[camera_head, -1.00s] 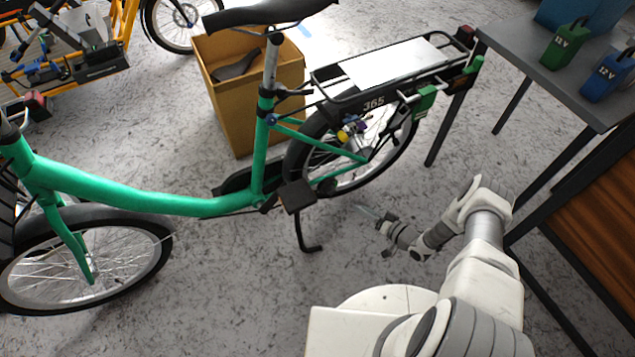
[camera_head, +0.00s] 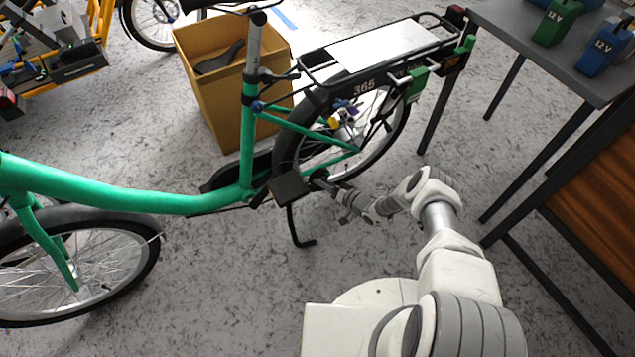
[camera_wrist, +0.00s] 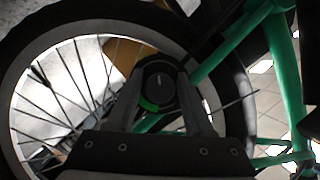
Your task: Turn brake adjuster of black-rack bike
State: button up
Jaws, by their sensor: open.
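The green bike (camera_head: 105,195) stands with its black rear rack (camera_head: 322,94), marked 365, toward the table. My gripper (camera_head: 320,180) is low beside the rear wheel, just right of the pedal (camera_head: 288,187). In the wrist view a round dark knob (camera_wrist: 158,76) with a pale line and a green arc shows between my open fingers. I cannot tell whether the fingers touch it. The knob is not clear in the head view. A yellow part (camera_head: 335,122) sits near the rear hub under the rack.
A cardboard box (camera_head: 213,103) with a dark saddle stands behind the bike. A grey table (camera_head: 515,45) with green and blue 12 V packs is at the upper right. A wooden-topped bench (camera_head: 590,220) is at the right. An orange bike is at the upper left.

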jog(key=shift+b+x, duration=0.3)
jog(key=shift+x, duration=1)
grip_shut()
